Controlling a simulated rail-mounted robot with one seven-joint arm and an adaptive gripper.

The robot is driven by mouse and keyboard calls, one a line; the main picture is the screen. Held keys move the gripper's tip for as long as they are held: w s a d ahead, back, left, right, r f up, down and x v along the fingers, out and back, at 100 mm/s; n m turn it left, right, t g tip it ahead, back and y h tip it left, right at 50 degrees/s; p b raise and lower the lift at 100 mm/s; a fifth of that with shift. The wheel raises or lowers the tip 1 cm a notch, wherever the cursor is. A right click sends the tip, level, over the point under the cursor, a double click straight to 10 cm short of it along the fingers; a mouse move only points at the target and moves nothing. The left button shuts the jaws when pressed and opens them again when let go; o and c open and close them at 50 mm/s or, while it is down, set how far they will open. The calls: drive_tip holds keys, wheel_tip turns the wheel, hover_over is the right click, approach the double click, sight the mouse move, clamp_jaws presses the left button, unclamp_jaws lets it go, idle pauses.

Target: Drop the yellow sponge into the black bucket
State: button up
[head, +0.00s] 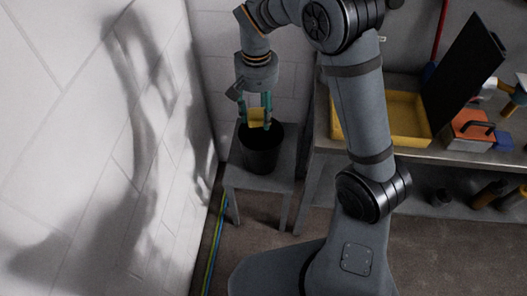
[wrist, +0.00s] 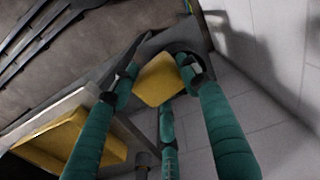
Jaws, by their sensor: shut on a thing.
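The yellow sponge (head: 256,116) is held between the teal fingers of my gripper (head: 255,114). In the wrist view the sponge (wrist: 159,80) sits between the fingertips of my gripper (wrist: 160,82), which is shut on it. The black bucket (head: 261,152) stands upright on a small grey stool. The sponge is over the bucket's opening, near its rim. In the wrist view the bucket's dark rim (wrist: 200,47) shows behind the sponge and fingers, which hide much of it. I cannot see the inside of the bucket.
The small grey stool (head: 262,181) stands near the white wall (head: 90,130). To the right, a workbench (head: 480,155) holds a yellow tray (head: 404,120), a dark upright panel (head: 465,72), and an orange box (head: 470,133). Cables (head: 213,245) run along the floor by the wall.

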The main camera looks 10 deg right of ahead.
drive_tip(key=w+d+f+m+b, duration=0.1)
drive_tip(key=w+f, duration=0.3)
drive_tip(key=f, duration=0.4)
drive_tip(key=w+d+f+m+b, duration=0.1)
drive_tip(key=w+d+f+b, duration=0.1)
drive_tip(key=w+f+b, duration=0.2)
drive_tip(key=w+d+f+b, duration=0.2)
drive_tip(key=w+f, duration=0.4)
drive_tip(key=f, duration=0.5)
drive_tip(key=shift+f+m+b, duration=0.3)
drive_tip(key=shift+m+b, duration=0.1)
drive_tip(key=shift+b, duration=0.05)
drive_tip(key=shift+w, duration=0.1)
drive_tip(key=o, duration=1.1)
